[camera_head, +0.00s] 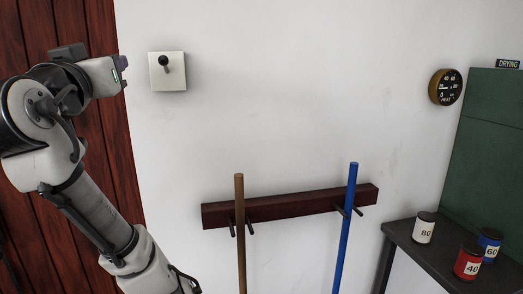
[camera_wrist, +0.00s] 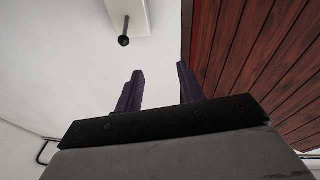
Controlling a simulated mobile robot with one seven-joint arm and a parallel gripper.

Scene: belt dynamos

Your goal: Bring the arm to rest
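My gripper (camera_head: 122,68) is at the upper left in the head view, raised in front of the wall beside the dark red wooden planks. In the wrist view my gripper (camera_wrist: 160,86) shows its dark fingers spread apart with nothing between them. The fingers point toward the wall. A white switch plate (camera_head: 168,82) with a black knobbed lever (camera_head: 164,62) is on the wall just right of the gripper, with a gap between them. The lever (camera_wrist: 124,40) also shows in the wrist view, apart from the fingers.
A dark wooden rail (camera_head: 280,208) holds a brown pole (camera_head: 240,230) and a blue pole (camera_head: 346,225). A dark shelf (camera_head: 430,262) at right bears a white can (camera_head: 424,230), a red can (camera_head: 468,262) and a blue can (camera_head: 490,240). A heat dial (camera_head: 446,87) hangs beside a green panel (camera_head: 495,140).

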